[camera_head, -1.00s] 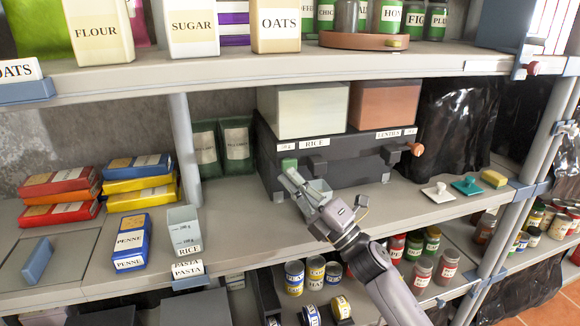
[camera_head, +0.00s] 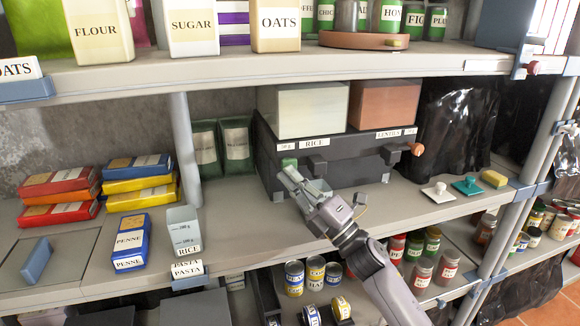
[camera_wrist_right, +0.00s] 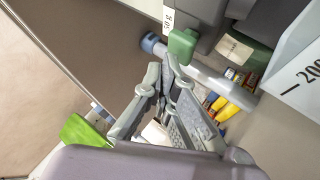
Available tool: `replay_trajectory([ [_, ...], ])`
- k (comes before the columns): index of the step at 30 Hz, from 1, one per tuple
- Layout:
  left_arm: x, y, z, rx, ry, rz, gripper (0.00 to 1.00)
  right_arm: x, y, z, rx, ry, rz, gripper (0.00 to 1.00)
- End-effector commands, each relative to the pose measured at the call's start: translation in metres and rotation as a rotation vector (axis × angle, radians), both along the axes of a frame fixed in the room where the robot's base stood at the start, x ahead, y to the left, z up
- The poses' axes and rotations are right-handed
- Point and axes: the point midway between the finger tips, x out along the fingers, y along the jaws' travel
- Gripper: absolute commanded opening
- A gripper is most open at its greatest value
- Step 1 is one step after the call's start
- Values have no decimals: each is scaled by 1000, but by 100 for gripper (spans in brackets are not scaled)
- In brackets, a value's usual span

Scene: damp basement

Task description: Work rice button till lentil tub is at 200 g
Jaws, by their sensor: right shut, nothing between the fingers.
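The dark dispenser (camera_head: 345,173) carries a whitish rice bin (camera_head: 306,112) and an orange-brown lentil bin (camera_head: 384,105). The green button (camera_head: 289,162) is on its front left, below the RICE label; it also shows in the right wrist view (camera_wrist_right: 183,45). My right gripper (camera_head: 288,172) is shut and empty, its fingertips right at the button; I cannot tell whether they press it. My left gripper is out of view.
A clear tub with gram marks (camera_head: 183,228) stands at the shelf's front edge behind a RICE label. An orange knob (camera_head: 417,149) sticks out at the dispenser's right. Stampers (camera_head: 438,192) and a sponge (camera_head: 494,179) lie further right.

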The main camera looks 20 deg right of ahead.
Motion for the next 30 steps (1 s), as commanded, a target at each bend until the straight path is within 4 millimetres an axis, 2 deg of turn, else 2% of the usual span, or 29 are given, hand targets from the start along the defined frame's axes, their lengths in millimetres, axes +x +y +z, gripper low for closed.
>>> replay_trajectory([
  [30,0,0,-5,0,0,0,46,12,0,0,0,0,0,0],
])
